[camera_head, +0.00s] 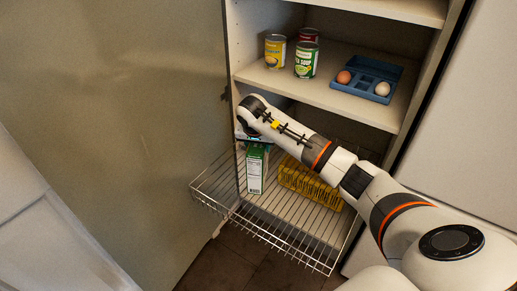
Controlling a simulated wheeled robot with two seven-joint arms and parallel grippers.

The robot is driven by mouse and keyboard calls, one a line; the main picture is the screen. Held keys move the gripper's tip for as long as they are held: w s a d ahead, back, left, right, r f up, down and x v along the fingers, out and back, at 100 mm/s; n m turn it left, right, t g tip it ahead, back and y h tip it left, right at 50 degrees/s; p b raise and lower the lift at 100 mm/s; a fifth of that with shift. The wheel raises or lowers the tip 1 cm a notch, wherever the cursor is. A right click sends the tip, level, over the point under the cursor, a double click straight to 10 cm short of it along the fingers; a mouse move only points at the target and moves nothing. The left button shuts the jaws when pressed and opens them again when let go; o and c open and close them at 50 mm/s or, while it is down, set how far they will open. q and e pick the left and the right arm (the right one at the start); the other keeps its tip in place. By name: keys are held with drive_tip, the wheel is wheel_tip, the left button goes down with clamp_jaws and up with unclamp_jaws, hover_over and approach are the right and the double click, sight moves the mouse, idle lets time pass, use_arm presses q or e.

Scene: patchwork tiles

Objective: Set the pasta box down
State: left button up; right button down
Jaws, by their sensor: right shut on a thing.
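A green-and-white carton (256,170), which I take to be the pasta box, is upright in the wire basket area of the cupboard. Its printed white side faces me. My right arm reaches in from the right, and its gripper (254,141) points down at the top of this carton. The gripper is shut on it, though the fingers are mostly hidden by my wrist. I cannot tell whether the carton's bottom touches the wire. My left gripper is not in view.
The wire basket (284,232) sticks out of the cupboard, with a yellow package (304,182) lying to the carton's right. The shelf (335,95) above holds a yellow can (275,52), a green can (306,60), a red can (309,35) and a blue egg tray (366,82). A door (120,110) stands left.

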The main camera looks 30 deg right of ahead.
drive_tip(key=shift+f, duration=0.65)
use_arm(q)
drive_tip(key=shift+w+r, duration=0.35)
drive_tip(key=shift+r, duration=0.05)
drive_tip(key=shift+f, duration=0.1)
use_arm(e)
drive_tip(key=c, duration=0.6)
unclamp_jaws()
drive_tip(key=shift+f, duration=0.15)
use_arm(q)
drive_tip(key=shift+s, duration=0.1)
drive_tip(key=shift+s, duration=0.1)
